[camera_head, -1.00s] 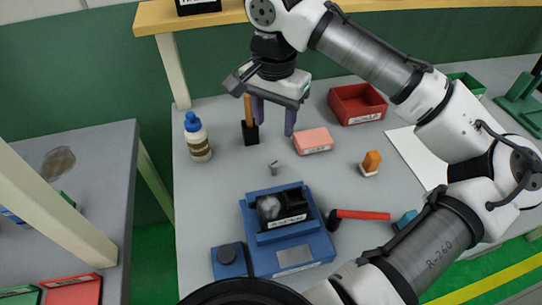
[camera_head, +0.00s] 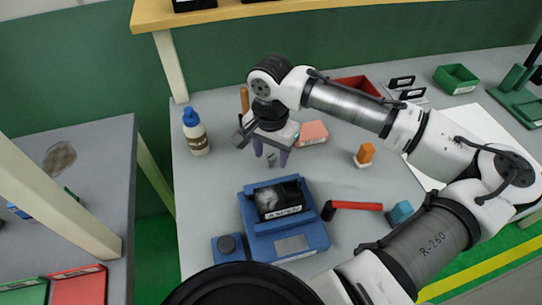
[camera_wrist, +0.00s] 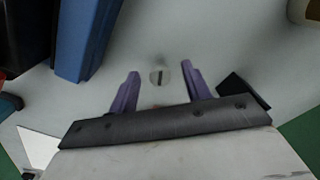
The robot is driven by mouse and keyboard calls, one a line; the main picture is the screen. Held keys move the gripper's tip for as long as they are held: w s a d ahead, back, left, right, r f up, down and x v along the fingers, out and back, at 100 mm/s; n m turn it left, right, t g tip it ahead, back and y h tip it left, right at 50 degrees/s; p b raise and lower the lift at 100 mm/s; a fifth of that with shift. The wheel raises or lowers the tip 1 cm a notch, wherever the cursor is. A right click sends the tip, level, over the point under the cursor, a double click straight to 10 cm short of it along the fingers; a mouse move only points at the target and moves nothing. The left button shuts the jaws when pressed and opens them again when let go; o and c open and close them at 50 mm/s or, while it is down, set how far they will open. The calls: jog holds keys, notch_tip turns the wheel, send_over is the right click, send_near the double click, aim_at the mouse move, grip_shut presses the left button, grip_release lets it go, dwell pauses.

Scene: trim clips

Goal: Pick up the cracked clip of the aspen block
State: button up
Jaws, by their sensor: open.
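The blue block (camera_head: 300,240) stands mid-table, with a dark recess and a white label that seems to read ASPEN. Its edge shows at the upper left of the wrist view (camera_wrist: 85,35). A small grey clip (camera_head: 272,161) stands on the table just behind the block. In the wrist view the clip (camera_wrist: 160,77) is a pale round piece with a dark slot. My gripper (camera_head: 271,155) points down over it, open and empty. In the wrist view its purple fingers (camera_wrist: 160,72) lie either side of the clip, apart from it. A crack is too small to make out.
A pink block (camera_head: 313,132) and a red bin (camera_head: 358,84) lie behind. A glue bottle (camera_head: 195,132) stands at left. A red-handled hammer (camera_head: 355,206) and an orange piece on a white base (camera_head: 365,154) lie to the right. Bare table surrounds the clip.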

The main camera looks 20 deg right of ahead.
jog(key=c, duration=1)
jog(key=shift+r, duration=0.1)
grip_shut()
